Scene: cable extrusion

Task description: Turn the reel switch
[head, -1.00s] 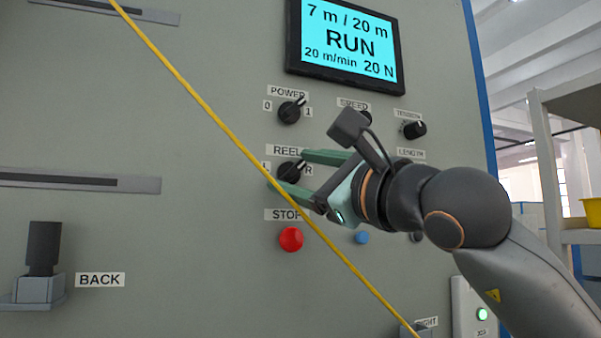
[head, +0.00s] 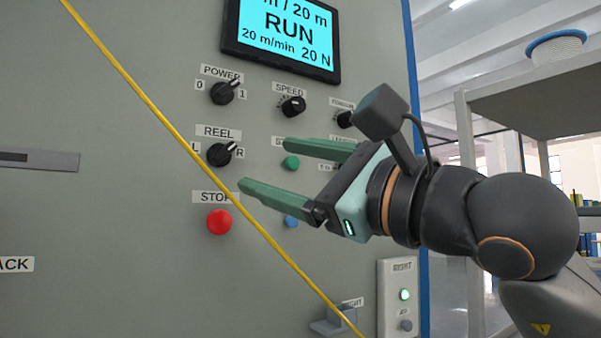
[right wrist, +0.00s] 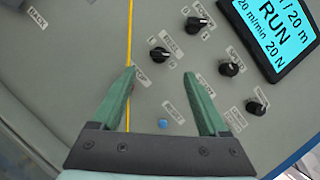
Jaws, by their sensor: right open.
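The black reel switch (head: 221,153) sits on the grey panel under its REEL label, with its pointer turned up and right toward R. It also shows in the right wrist view (right wrist: 158,54), beyond my fingertips. My right gripper (head: 265,163) is open and empty, to the right of the switch and apart from it. In the right wrist view the two green fingers (right wrist: 159,76) are spread with nothing between the tips. My left gripper is in no view.
A taut yellow cable (head: 165,116) runs diagonally in front of the panel, passing close to the reel switch and the lower finger. The power knob (head: 222,92) is above the switch and the red stop button (head: 219,222) below. The screen (head: 285,32) reads RUN.

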